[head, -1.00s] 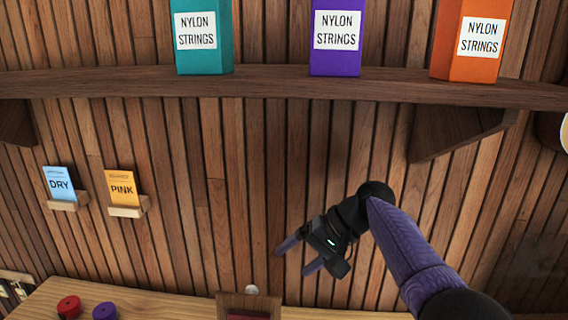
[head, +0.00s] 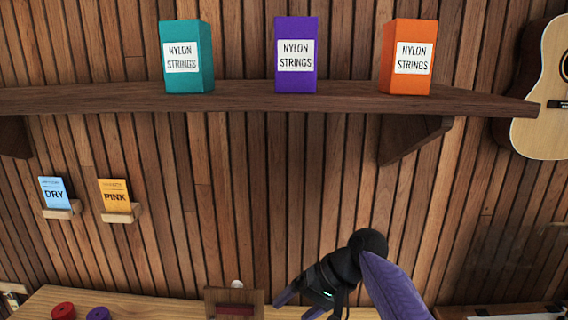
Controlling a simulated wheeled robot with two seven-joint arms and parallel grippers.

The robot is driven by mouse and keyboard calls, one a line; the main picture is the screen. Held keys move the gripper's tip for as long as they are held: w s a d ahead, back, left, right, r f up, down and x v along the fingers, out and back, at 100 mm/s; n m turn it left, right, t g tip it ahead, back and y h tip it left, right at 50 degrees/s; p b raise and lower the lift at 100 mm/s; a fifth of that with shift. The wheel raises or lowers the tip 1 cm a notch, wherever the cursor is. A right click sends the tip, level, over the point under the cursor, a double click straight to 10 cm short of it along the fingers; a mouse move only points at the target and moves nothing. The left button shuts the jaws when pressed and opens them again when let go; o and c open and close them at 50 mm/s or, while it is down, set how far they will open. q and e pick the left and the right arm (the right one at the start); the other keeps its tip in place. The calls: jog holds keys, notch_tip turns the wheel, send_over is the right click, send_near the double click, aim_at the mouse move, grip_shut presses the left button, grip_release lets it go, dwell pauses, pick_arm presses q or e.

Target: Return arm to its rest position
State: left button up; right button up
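My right gripper (head: 298,303) shows at the bottom of the head view, on a purple arm that comes in from the lower right. Its two purple fingers are spread apart with nothing visible between them. It is in front of the slatted wall, just right of a small wooden holder (head: 247,297) at the counter's back. The lower finger is partly cut off by the picture's edge. My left gripper is not in the picture.
A wooden shelf (head: 258,98) above holds teal (head: 185,80), purple (head: 296,82) and orange (head: 408,82) string boxes. Blue (head: 54,193) and orange (head: 114,196) cards sit in wall holders. A guitar (head: 548,120) hangs right. Red (head: 63,311) and purple (head: 97,313) discs lie on the counter (head: 150,304).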

jog(key=s+d+f+n+t+h, duration=0.2)
jog(key=s+d+f+h, duration=0.15)
jog(key=s+f, duration=0.95)
jog(key=s+d+r+t+h, duration=0.1)
jog(key=s+d+h, duration=0.1)
jog(key=s+d, duration=0.4)
jog(key=s+d+r+h, duration=0.1)
jog(key=s+d+h, duration=0.15)
jog(key=s, duration=0.55)
notch_tip(320, 180, down, 27)
jog(key=s+g+b, duration=0.1)
jog(key=s+b, duration=0.1)
jog(key=b, duration=0.8)
jog(key=s+d+f+b, duration=0.1)
jog(key=s+f+b, duration=0.3)
jog(key=s+f, duration=0.3)
jog(key=s+d+f+g+b, duration=0.1)
jog(key=s+f+b, duration=0.3)
jog(key=f, duration=1)
jog(key=s+d, duration=0.1)
jog(key=s, duration=0.2)
jog(key=shift+d+g+b, duration=0.25)
jog(key=shift+g+b, duration=0.05)
jog(key=shift+b, duration=0.1)
